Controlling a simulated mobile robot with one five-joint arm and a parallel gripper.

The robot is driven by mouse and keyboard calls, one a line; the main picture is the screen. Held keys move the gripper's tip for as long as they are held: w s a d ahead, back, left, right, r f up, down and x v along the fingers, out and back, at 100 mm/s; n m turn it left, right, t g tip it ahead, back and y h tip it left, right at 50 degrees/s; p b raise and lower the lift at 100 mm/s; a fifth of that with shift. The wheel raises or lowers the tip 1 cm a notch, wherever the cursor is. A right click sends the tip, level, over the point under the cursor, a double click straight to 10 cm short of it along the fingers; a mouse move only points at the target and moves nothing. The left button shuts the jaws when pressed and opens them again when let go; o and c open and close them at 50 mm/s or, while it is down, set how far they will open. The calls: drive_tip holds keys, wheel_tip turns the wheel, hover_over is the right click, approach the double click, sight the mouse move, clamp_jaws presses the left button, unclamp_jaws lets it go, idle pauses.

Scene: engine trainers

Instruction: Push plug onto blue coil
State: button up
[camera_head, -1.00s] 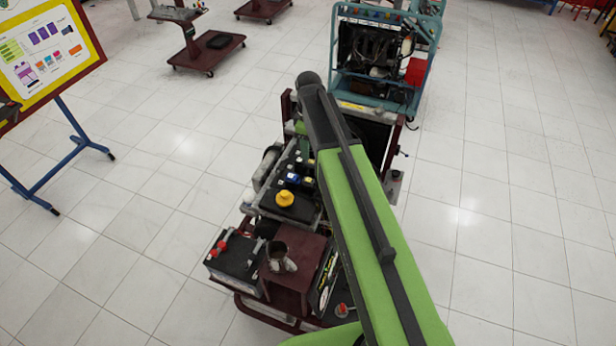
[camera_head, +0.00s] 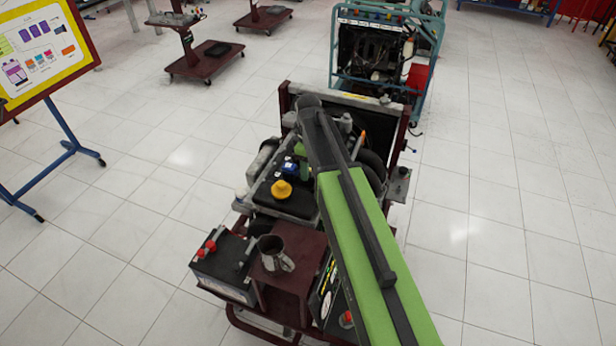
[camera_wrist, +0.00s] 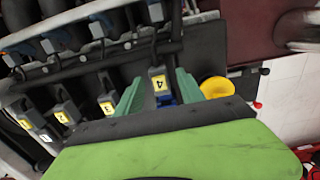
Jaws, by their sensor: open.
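The plug (camera_wrist: 159,80), grey with a yellow label reading 4, stands between my gripper's two green fingers in the wrist view. My gripper (camera_wrist: 158,90) is open, with one finger on each side of the plug. The blue coil (camera_wrist: 166,101) shows partly just below the plug, near the gripper's palm. I cannot tell whether the plug is seated on it. In the head view the blue coil (camera_head: 290,167) shows on the engine, just left of my gripper (camera_head: 301,150). My arm hides part of the engine there.
Several other labelled plugs (camera_wrist: 108,107) stand in a row to the left. A yellow cap (camera_wrist: 217,87) is close beside the right finger. A battery (camera_head: 225,265) and a metal mug (camera_head: 275,255) are at the cart's near end.

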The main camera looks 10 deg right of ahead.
clamp_jaws()
idle(0.3)
idle(1.1)
